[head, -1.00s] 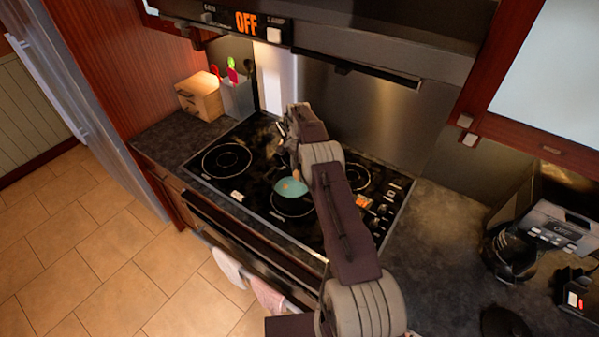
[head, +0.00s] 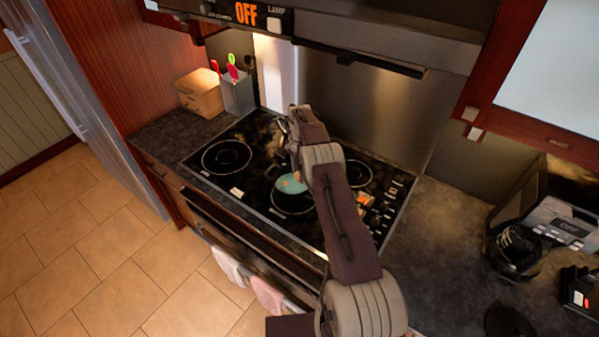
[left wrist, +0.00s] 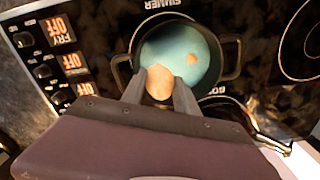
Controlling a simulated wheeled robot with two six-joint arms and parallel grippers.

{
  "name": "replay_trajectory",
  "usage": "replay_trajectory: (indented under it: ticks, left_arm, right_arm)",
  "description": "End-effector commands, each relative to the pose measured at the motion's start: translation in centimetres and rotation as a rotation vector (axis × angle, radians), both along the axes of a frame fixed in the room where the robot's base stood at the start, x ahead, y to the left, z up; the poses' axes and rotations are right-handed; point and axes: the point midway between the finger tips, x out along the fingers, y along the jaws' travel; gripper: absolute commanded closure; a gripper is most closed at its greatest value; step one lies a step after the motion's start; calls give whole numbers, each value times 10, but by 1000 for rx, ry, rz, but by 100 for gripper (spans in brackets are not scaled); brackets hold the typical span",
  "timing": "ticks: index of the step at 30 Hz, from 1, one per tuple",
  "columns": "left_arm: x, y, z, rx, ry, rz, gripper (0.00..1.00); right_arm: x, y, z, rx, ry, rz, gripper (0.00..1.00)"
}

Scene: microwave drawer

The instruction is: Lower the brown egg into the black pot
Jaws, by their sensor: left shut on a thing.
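The black pot (left wrist: 131,56) stands on the cooktop, seen from above in the left wrist view, with a dark rim, side handles and teal contents (left wrist: 170,42). The teal also shows in the head view (head: 291,184). My left gripper (left wrist: 160,88) is shut on the brown egg (left wrist: 159,82), which overlaps the near part of the pot's opening. I cannot tell the egg's exact height over the contents. A small brown spot (left wrist: 192,58) shows in the teal; I cannot tell what it is. In the head view my left arm partly hides the pot. My right gripper is not in view.
The black cooktop (head: 227,158) has several burner rings and lit displays (left wrist: 65,30). A range hood (head: 390,35) hangs above. A wooden box (head: 200,93) and a utensil holder (head: 238,95) stand at the back left. A coffee maker (head: 515,250) stands at the right.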

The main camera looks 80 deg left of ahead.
Motion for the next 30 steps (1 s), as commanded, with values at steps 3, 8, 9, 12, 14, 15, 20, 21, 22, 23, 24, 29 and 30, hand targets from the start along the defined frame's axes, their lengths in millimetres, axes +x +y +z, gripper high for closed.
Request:
replay_trajectory:
  ticks: [3,8,9,12,14,15,20,21,22,23,24,29,30]
  left_arm:
    - [0,0,-10,0,0,0,78]
    - [0,0,-20,0,0,0,78]
    - [0,0,-22,0,0,0,78]
    - [0,0,-29,0,0,0,78]
    - [0,0,-32,0,0,0,78]
    - [0,0,-35,0,0,0,78]
    - [0,0,-45,0,0,0,78]
    - [0,0,-47,0,0,0,78]
    - [0,0,-49,0,0,0,78]
    - [0,0,-51,0,0,0,78]
    - [0,0,-53,0,0,0,78]
    - [0,0,-55,1,0,0,78]
    - [0,0,-54,1,0,0,78]
  right_arm:
    - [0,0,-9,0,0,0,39]
    - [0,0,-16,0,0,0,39]
    - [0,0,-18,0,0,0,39]
    - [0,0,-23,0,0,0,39]
    - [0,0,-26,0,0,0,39]
    - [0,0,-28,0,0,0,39]
    - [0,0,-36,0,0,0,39]
    - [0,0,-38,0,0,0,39]
    - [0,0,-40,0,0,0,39]
    - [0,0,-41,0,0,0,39]
    - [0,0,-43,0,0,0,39]
    - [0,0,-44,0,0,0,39]
    - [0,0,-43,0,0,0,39]
